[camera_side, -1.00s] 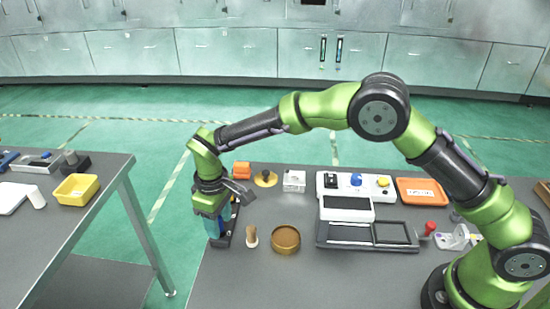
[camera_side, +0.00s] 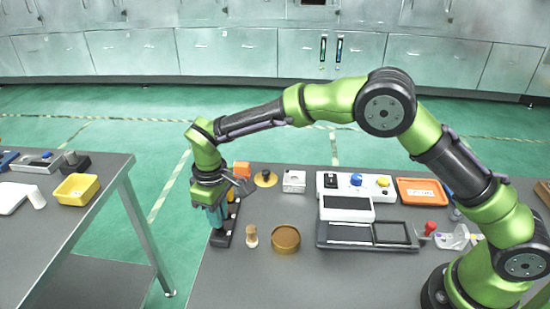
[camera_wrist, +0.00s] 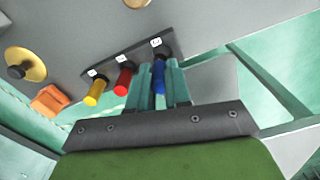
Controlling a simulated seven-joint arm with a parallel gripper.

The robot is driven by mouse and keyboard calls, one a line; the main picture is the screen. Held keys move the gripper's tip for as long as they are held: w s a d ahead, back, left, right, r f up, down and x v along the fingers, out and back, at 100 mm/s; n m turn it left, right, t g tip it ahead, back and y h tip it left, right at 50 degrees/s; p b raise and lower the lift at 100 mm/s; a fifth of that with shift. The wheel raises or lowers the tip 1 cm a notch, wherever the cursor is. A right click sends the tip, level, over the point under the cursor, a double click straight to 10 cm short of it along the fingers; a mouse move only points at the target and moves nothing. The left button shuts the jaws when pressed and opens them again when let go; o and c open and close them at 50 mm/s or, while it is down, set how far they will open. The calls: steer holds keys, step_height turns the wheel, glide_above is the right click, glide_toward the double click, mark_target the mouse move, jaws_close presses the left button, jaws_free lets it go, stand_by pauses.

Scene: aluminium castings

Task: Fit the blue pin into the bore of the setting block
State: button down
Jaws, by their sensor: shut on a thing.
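The blue pin (camera_wrist: 159,76) is between the teal fingers of my gripper (camera_wrist: 160,82) in the wrist view. My gripper is shut on it, over the end of a black rack (camera_wrist: 135,57). The pin's far end meets the rack's socket; I cannot tell whether it is clear of it. In the side view my gripper (camera_side: 217,214) points down at the near part of the rack (camera_side: 222,239), and its fingers hide the pin. A small pale block (camera_side: 294,182) with a dark spot on top, apparently the setting block, stands at the back, right of the gripper.
A red pin (camera_wrist: 125,78) and a yellow pin (camera_wrist: 96,92) stand in the rack beside the blue one. A wooden peg (camera_side: 251,237) and an amber dish (camera_side: 286,240) lie right of the rack. A black-knobbed yellow disc (camera_side: 265,178) and an orange block (camera_side: 241,170) are behind.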

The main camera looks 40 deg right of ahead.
step_height(320, 180, up, 7)
steer(key=shift+f, duration=0.15)
steer(key=w+d+r, duration=0.1)
steer(key=w+d, duration=0.2)
steer(key=d, duration=2.3)
steer(key=f, duration=0.9)
steer(key=shift+s+a+f, duration=0.15)
steer(key=shift+a+f, duration=0.05)
steer(key=shift+f, duration=0.1)
steer(key=c, duration=1.1)
jaws_free()
